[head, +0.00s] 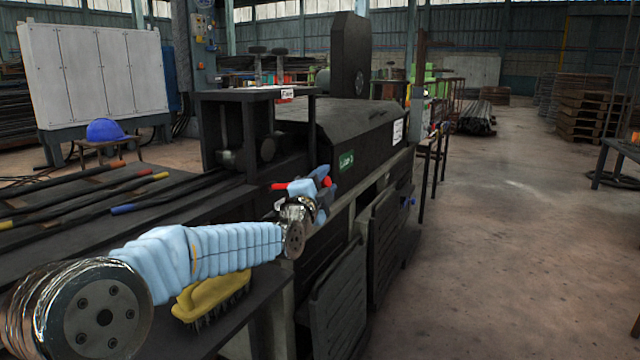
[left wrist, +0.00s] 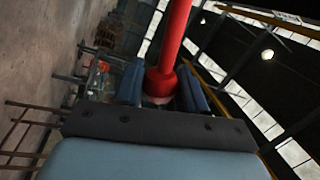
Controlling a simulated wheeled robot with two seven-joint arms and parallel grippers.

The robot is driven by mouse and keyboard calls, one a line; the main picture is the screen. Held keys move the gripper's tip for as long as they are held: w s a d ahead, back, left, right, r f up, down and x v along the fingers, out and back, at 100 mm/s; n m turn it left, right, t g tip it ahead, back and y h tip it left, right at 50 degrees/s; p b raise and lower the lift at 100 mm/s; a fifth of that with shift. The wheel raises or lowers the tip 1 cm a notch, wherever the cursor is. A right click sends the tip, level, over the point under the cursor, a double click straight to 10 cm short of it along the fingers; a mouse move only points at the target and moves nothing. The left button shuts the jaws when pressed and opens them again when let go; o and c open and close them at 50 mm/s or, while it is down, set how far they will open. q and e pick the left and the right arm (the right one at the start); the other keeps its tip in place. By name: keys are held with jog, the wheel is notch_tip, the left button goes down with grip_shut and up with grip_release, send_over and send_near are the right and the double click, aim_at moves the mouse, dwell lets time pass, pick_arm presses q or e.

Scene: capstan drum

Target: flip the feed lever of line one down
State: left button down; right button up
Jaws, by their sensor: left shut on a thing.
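The red feed lever (left wrist: 172,45) stands between the two blue fingers of my left gripper (left wrist: 160,88) in the left wrist view. The gripper is shut on the lever's thick red lower end. In the head view my left gripper (head: 325,178) is at the near end of the dark machine, just left of its green line sign (head: 346,161). Red pieces (head: 279,186) show beside the gripper there, but the hand hides most of the lever, so its exact tilt is hard to tell. My right gripper is not in view.
The dark machine (head: 370,125) runs away to the back. A yellow brush (head: 212,296) lies on its near ledge below my left arm. Rods with coloured ends (head: 70,200) lie at the left. A blue helmet (head: 104,130) rests on a stool.

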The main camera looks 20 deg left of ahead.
pick_arm(q)
jog(key=shift+d+f+b, duration=0.25)
jog(key=shift+f+b, duration=0.3)
jog(key=shift+f, duration=0.25)
jog(key=shift+d+f, duration=0.1)
jog(key=shift+f, duration=0.05)
jog(key=c, duration=0.7)
grip_release()
jog(key=shift+s, duration=0.1)
jog(key=shift+s, duration=0.4)
jog(key=s, duration=0.4)
jog(key=s+f, duration=0.1)
jog(key=s, duration=0.1)
jog(key=shift+s, duration=0.2)
